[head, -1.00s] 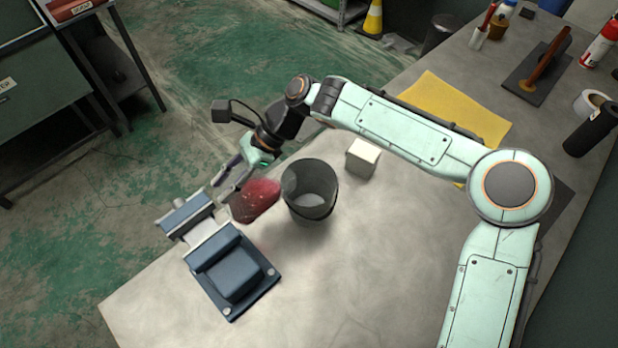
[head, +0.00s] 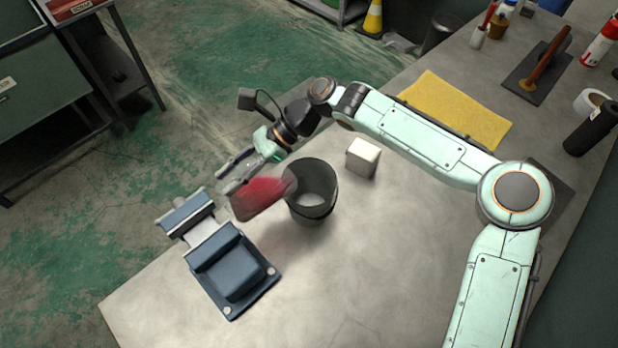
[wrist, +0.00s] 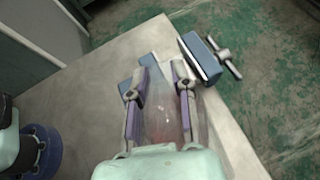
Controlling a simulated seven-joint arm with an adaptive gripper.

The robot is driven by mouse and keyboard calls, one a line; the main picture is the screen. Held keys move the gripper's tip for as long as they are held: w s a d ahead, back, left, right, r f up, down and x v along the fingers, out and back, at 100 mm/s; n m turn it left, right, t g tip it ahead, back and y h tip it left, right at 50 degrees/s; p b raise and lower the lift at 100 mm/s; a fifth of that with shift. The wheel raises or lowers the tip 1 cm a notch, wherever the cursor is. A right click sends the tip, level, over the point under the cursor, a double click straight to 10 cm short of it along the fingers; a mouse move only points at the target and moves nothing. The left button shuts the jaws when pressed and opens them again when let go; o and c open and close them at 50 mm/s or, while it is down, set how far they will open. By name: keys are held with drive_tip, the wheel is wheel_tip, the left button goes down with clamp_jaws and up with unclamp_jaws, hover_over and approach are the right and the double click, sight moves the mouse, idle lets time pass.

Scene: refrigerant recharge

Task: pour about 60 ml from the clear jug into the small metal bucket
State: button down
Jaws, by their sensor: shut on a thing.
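The clear jug (head: 262,196) holds red liquid and is held by my gripper (head: 232,178) just left of the bucket. The jug is tilted, with its right end near the bucket's left rim. In the wrist view the jug (wrist: 162,115) shows between the two fingers of my gripper (wrist: 160,90). The small metal bucket (head: 313,205) is dark grey and stands upright on the bench. Its inner floor shows pale grey, and I see no red in it. I cannot tell whether the jug touches the rim.
A blue vise (head: 228,270) stands at the bench's left edge, close below the jug. A pale block (head: 362,157) sits behind and right of the bucket. A yellow cloth (head: 455,115) lies farther back. The bench front (head: 370,290) is clear.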

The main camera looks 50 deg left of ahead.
drive_tip(key=shift+w, duration=0.2)
drive_tip(key=shift+w+d+r+g+y+p, duration=0.25)
drive_tip(key=shift+w+r+g+p, duration=0.3)
drive_tip(key=shift+g+p, duration=0.3)
idle(1.9)
drive_tip(key=shift+s, duration=0.1)
drive_tip(key=s+f+t, duration=0.1)
drive_tip(key=s+f+t+h, duration=0.1)
drive_tip(key=t, duration=0.1)
drive_tip(key=shift+s+a+t, duration=0.25)
drive_tip(key=shift+a, duration=0.15)
drive_tip(key=shift+s+a+f+t+h, duration=0.1)
drive_tip(key=shift+s+f+t+h, duration=0.1)
drive_tip(key=shift+f+t, duration=0.3)
drive_tip(key=shift+s+a+f+t+h, duration=0.1)
drive_tip(key=shift+s+f+t, duration=0.1)
drive_tip(key=shift+f+t, duration=0.3)
idle(0.7)
